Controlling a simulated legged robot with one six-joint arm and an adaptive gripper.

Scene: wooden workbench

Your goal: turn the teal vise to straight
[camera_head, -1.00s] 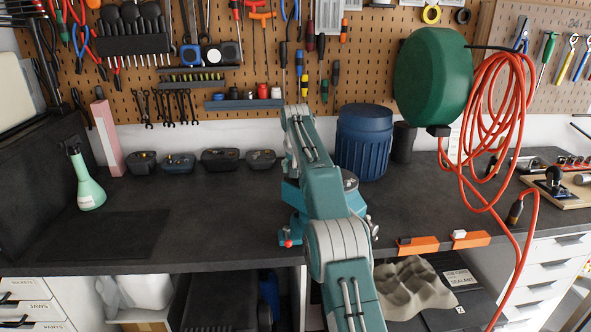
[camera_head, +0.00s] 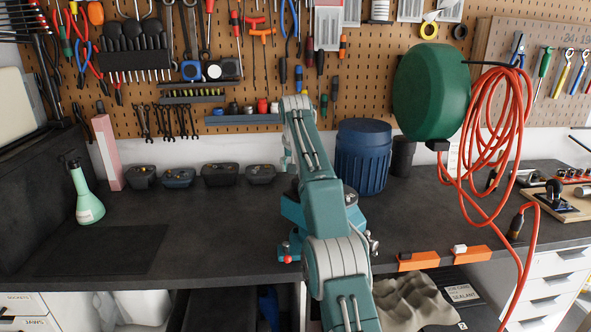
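The teal vise (camera_head: 291,211) stands near the front edge of the dark workbench. My teal and grey arm crosses in front of it and hides its middle. A red knob end (camera_head: 287,258) of it shows at the left, and metal parts (camera_head: 372,242) show at the right. Its exact turn is hard to tell. My arm reaches up from the bottom and bends near the top, above the vise. My gripper is not visible; the arm's own links hide that region.
A blue ribbed bin (camera_head: 362,160) stands behind the vise to the right. Orange blocks (camera_head: 418,261) lie at the front edge. A green hose reel (camera_head: 430,85) with red hose (camera_head: 492,130) hangs at the right. Dark small bins (camera_head: 221,174) line the back.

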